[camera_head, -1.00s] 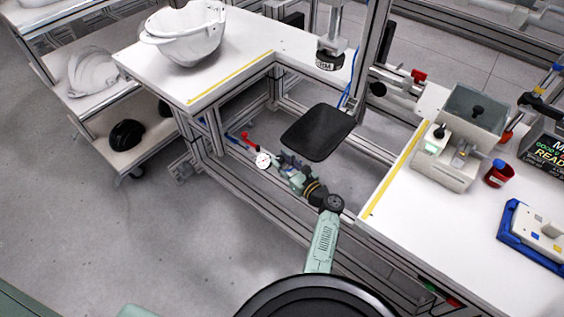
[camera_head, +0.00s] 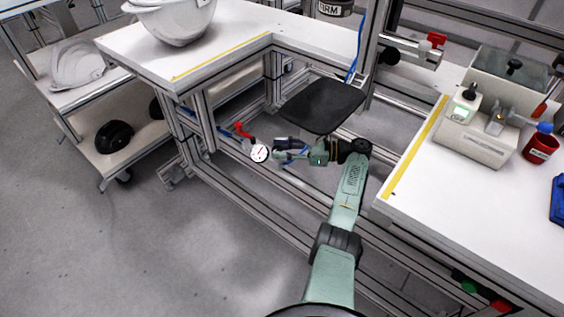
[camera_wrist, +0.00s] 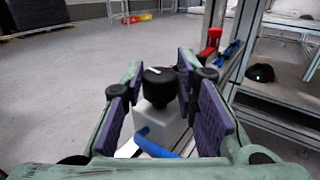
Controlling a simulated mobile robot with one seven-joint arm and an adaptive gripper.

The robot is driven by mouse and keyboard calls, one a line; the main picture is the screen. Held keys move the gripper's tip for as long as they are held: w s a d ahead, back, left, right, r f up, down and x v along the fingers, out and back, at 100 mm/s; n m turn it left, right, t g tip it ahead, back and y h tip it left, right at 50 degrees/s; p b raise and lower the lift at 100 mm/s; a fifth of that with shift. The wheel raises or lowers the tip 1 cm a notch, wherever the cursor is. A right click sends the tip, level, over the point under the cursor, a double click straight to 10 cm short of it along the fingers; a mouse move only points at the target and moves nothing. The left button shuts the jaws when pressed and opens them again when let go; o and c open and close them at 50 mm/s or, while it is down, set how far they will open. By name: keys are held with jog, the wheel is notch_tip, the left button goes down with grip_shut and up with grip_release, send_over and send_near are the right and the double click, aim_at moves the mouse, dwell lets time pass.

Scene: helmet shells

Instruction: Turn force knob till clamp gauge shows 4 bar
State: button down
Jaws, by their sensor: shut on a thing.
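The clamp gauge (camera_head: 259,153) is a small round white dial with a red needle, low on the frame in the head view; its scale is too small to read. The force knob (camera_wrist: 160,84) is black with a pale mark on top, on a pale grey regulator body (camera_wrist: 160,122) in the wrist view. My gripper (camera_wrist: 158,88) has its two purple pads on either side of the knob and is shut on it. In the head view my gripper (camera_head: 282,150) is just right of the gauge, where the knob is hard to make out.
A red lever (camera_head: 241,130) stands just behind the gauge; it also shows in the wrist view (camera_wrist: 211,44) beside a blue handle (camera_wrist: 232,49). A blue tube (camera_wrist: 155,147) passes below the knob. A black seat-like pad (camera_head: 322,105) lies behind my arm. Open floor lies left.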

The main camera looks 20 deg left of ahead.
jog(key=shift+w+f+n+g+h+b, duration=0.15)
jog(key=shift+n+g+h+b, duration=0.35)
jog(key=shift+n+g+b, duration=0.7)
jog(key=shift+a+g+b, duration=0.1)
jog(key=shift+g+b, duration=0.2)
jog(key=shift+b, duration=0.35)
jog(key=c, duration=1.2)
grip_release()
jog(key=shift+c, duration=0.2)
jog(key=shift+r+m+p, duration=0.25)
jog(key=shift+m+p, duration=0.05)
jog(key=shift+p, duration=0.1)
